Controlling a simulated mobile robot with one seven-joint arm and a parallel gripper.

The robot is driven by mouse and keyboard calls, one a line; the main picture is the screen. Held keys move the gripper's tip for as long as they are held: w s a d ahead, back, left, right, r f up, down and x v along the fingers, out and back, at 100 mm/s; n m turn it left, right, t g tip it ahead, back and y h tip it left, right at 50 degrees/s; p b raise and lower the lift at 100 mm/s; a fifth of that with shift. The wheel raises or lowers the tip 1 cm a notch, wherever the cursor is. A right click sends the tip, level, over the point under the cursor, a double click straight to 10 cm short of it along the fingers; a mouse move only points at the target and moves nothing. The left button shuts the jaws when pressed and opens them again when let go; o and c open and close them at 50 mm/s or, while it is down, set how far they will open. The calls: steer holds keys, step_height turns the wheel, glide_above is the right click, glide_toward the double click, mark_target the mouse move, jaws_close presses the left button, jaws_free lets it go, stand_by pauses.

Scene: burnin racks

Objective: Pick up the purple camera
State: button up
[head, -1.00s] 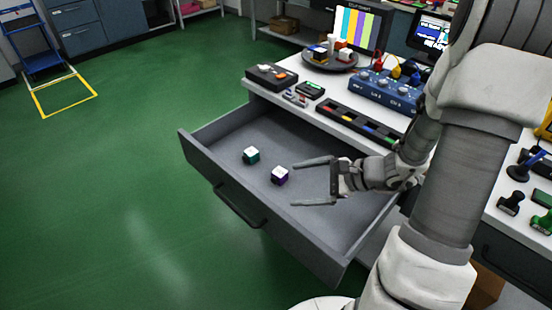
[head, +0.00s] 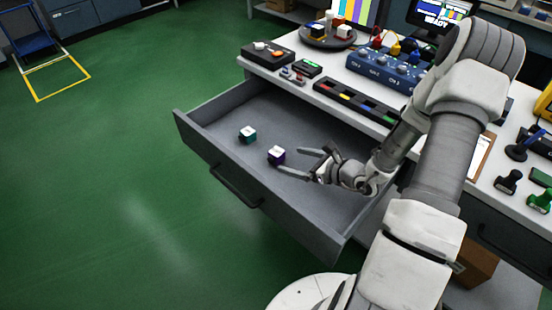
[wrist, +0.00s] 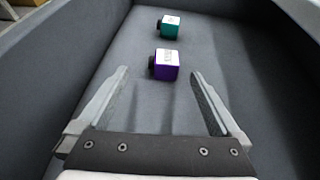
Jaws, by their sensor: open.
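The purple camera (head: 277,156) is a small cube with a white top, lying in the open grey drawer (head: 222,172). It also shows in the wrist view (wrist: 166,66), with a dark round part on its left side. A similar teal camera (head: 247,135) lies in the drawer farther back; it also shows in the wrist view (wrist: 169,27). My gripper (head: 296,163) is inside the drawer, to the right of the purple camera in the head view. Its fingers are apart and empty. In the wrist view the purple camera is ahead of the fingertips (wrist: 160,72), roughly centred between them.
The drawer's walls surround my gripper, with bare floor inside around both cameras. The white bench top (head: 300,64) above holds a black slotted tray (head: 357,103), a blue control box (head: 384,70) and a round dark turntable (head: 327,40). Stamps (head: 508,181) stand at the right.

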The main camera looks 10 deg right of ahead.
mark_target(279, 157)
steer(key=shift+x, duration=1.25)
steer(key=b+x, duration=0.1)
steer(key=x, duration=0.4)
steer(key=shift+f+b, duration=0.25)
steer(key=shift+b, duration=0.15)
steer(key=c, duration=1.3)
steer(key=shift+r, duration=0.1)
steer(key=shift+r, duration=0.1)
